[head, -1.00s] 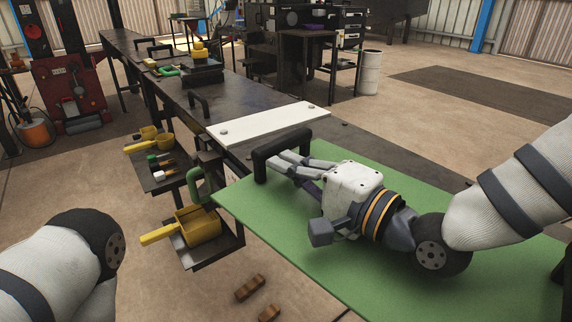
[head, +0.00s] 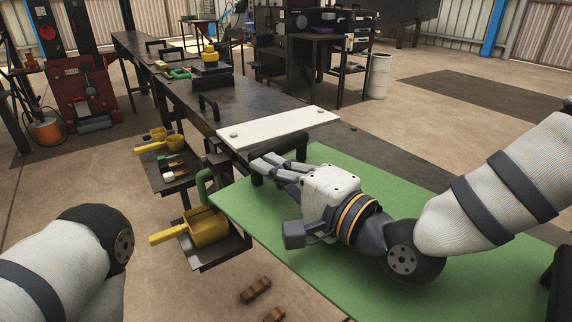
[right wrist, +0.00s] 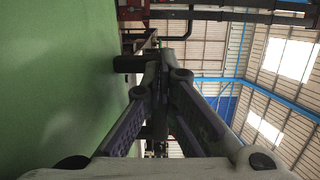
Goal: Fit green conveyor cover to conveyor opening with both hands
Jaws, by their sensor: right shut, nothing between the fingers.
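The green conveyor cover (head: 400,205) is a large flat panel that lies at the right, over the near part of the dark conveyor (head: 170,62). It also fills the left of the right wrist view (right wrist: 60,80). A black handle (head: 298,147) stands on its far end, partly hidden by my right gripper. My right gripper (head: 260,165) is above the cover, its fingers shut and empty, across the handle; whether they touch it I cannot tell. In the right wrist view the closed fingers (right wrist: 154,75) point ahead. My left arm shows at lower left, its gripper out of view. The conveyor opening is not discernible.
A white plate (head: 280,128) lies on the conveyor just beyond the cover. Side shelves hold a yellow scoop (head: 205,228) and small tools. Brown blocks (head: 256,290) lie on the floor. A dark handle-like part (head: 558,285) shows at the right edge.

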